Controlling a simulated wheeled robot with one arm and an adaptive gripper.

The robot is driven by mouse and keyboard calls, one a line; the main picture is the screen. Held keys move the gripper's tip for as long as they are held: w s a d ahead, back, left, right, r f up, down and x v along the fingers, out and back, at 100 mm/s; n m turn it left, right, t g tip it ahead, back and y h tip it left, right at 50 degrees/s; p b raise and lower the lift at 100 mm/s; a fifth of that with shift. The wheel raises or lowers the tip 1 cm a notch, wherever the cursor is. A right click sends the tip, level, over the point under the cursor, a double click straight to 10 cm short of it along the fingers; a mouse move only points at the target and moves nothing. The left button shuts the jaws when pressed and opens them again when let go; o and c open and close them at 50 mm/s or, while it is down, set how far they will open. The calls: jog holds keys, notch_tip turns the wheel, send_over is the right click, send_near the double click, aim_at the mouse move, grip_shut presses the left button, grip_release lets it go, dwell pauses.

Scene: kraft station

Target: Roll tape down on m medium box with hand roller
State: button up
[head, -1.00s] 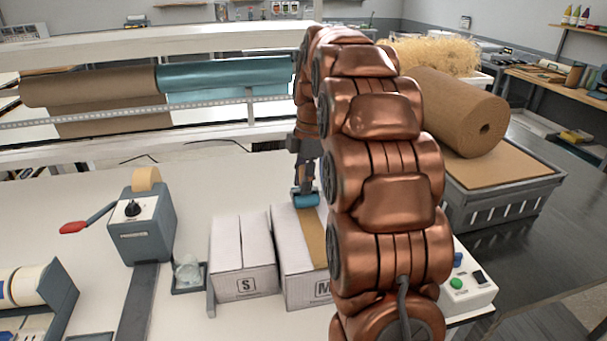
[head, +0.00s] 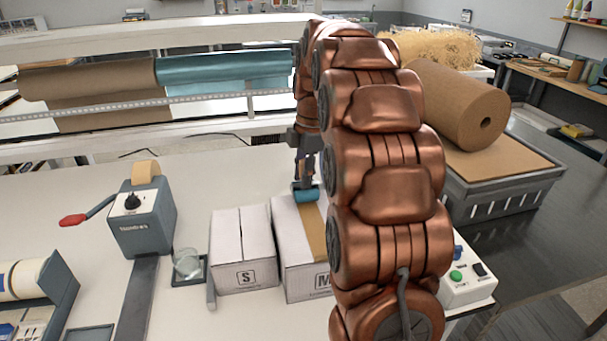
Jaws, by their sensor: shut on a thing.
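The white medium box (head: 295,245), marked M, stands on the white table just right of the S box. My gripper (head: 304,170) points down over the box's far part, shut on the hand roller, whose blue cylinder (head: 306,195) is at the far end of the tape strip. I cannot tell whether the roller touches the tape. My copper arm hides the box's right side and part of its front.
A white S box (head: 243,255) stands close on the left. A grey tape dispenser (head: 142,220) with a red handle (head: 72,220) and a small dish with a glass (head: 187,264) are further left. A control box (head: 467,278) and a crate with a brown roll (head: 455,105) are at right.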

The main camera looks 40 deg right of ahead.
aim_at(305, 198)
jog(key=shift+f+b, duration=0.4)
jog(key=shift+f, duration=0.1)
jog(key=shift+s, duration=0.1)
dwell(0.6)
jog(key=shift+s+a, duration=0.15)
jog(key=shift+s, duration=0.15)
jog(key=shift+s+a+b, duration=0.3)
jog(key=shift+s+b, duration=0.4)
jog(key=shift+s, duration=0.05)
jog(key=shift+s, duration=0.1)
jog(key=shift+s+a, duration=0.15)
jog(key=shift+s, duration=0.05)
jog(key=shift+s+a+r+b, duration=0.1)
jog(key=shift+s+a+b, duration=0.15)
jog(key=shift+s+b, duration=0.35)
jog(key=shift+s, duration=0.15)
jog(key=shift+s+a+f+b, duration=0.1)
jog(key=shift+s+a+b, duration=0.2)
jog(key=shift+s, duration=0.2)
jog(key=shift+s+a+f+b, duration=0.15)
jog(key=shift+s+b, duration=0.15)
jog(key=shift+s, duration=0.2)
